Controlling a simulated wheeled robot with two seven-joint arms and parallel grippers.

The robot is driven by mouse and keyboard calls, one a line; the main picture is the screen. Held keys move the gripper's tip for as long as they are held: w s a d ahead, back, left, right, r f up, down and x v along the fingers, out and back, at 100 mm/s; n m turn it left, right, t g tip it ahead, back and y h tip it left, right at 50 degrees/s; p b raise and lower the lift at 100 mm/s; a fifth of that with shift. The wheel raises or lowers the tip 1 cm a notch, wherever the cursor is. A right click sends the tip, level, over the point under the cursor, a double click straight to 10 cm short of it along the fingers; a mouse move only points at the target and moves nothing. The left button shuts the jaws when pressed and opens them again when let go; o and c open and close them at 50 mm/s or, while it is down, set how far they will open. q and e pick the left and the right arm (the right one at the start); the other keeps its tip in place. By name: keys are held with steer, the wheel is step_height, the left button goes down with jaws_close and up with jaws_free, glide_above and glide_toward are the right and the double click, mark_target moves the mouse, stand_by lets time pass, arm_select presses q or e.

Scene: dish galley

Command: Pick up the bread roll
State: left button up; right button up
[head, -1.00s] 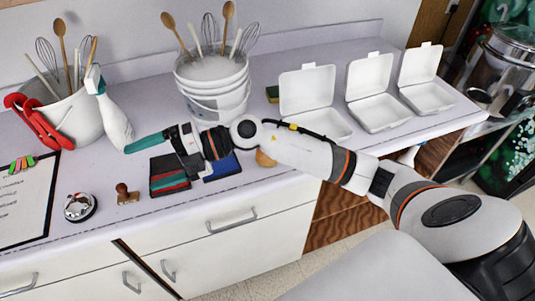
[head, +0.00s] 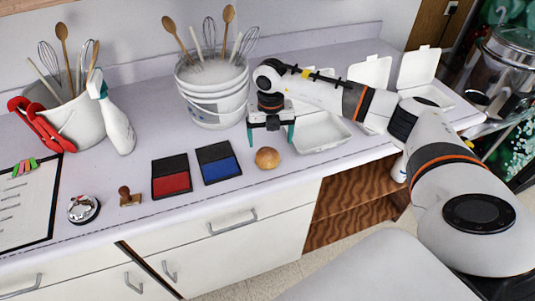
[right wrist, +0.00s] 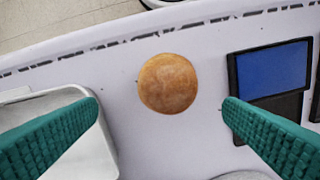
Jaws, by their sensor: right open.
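The bread roll (head: 267,158) is round and golden brown. It lies on the white counter between the blue ink pad and the nearest white clamshell box. My right gripper (head: 271,138) is open and empty, pointing down, just behind and above the roll in the head view. In the right wrist view the roll (right wrist: 168,83) lies ahead, between and beyond the two green fingers (right wrist: 160,106), not touching them. My left gripper is not in view.
The blue ink pad (head: 218,163) and red ink pad (head: 171,177) lie left of the roll. A white clamshell box (head: 322,134) lies close on its right. A bucket of utensils (head: 213,97) stands behind. The counter's front edge is near the roll.

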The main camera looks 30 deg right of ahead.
mark_target(267, 150)
steer(key=shift+f, duration=0.65)
steer(key=shift+a+f+p, duration=0.2)
steer(key=shift+f+p, duration=0.15)
steer(key=shift+p, duration=0.1)
steer(key=f, duration=0.1)
steer(key=f+p, duration=0.1)
steer(key=f, duration=0.1)
steer(key=shift+a+f+p, duration=0.3)
steer(key=shift+f, duration=0.5)
steer(key=c, duration=1)
